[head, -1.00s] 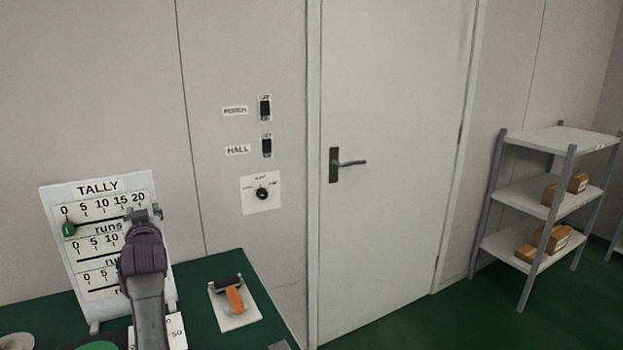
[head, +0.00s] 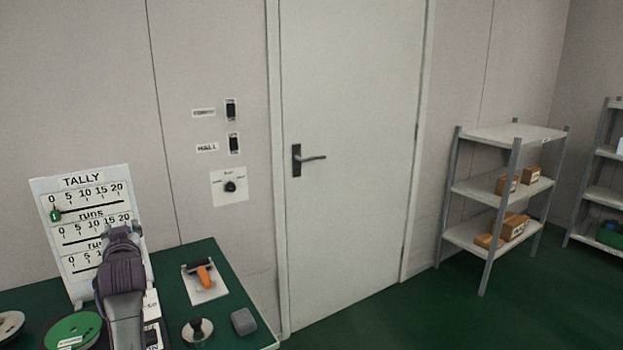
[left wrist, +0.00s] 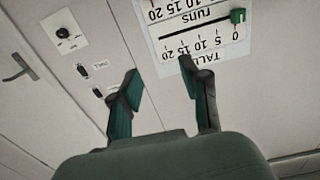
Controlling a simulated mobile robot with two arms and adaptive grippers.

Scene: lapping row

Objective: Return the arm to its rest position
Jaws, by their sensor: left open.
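My left arm rises from the bottom left of the head view. Its gripper (head: 122,232) is in front of the white tally board (head: 88,185) and hides part of its lower rows. In the left wrist view the left gripper (left wrist: 158,88) is open, with nothing between its two fingers. The tally board (left wrist: 195,50) shows upside down there, beyond the fingers. Its green slider (head: 56,214) is at the 0 end of the top row, and it also shows in the left wrist view (left wrist: 237,16). My right gripper is not in view.
The green table (head: 172,262) holds an orange-handled roller on a plate (head: 204,280), a dark-knobbed stamp (head: 197,330), a grey block (head: 243,321) and a green disc (head: 72,332). Wall switches (head: 232,125), a dial (head: 230,186) and a closed door (head: 350,150) stand behind. Shelves (head: 510,185) are at right.

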